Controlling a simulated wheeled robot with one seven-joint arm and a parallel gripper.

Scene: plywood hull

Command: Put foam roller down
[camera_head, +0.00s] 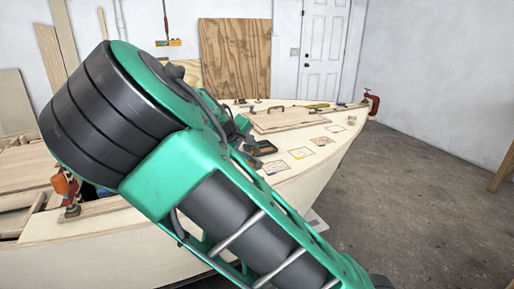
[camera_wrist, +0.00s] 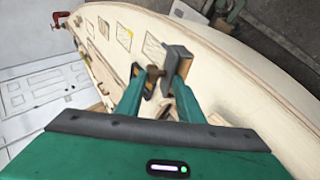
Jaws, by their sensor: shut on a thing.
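In the wrist view my gripper (camera_wrist: 158,72) is shut on a small brown piece between its dark finger pads, which I take to be part of the foam roller (camera_wrist: 153,73). The rest of the roller is hidden by the fingers, so I cannot tell its full shape. The gripper is over the pale plywood hull deck (camera_wrist: 215,80); whether the roller touches the deck I cannot tell. In the head view my green arm covers much of the hull, and the gripper (camera_head: 258,148) shows only partly beyond it.
Thin patterned squares (camera_head: 301,153) lie on the deck near the gripper. A flat wooden board (camera_head: 280,120) and small tools are farther back. A red clamp (camera_head: 372,102) grips the hull's far tip. An orange clamp (camera_head: 66,190) stands at left. Concrete floor (camera_head: 420,190) is clear at right.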

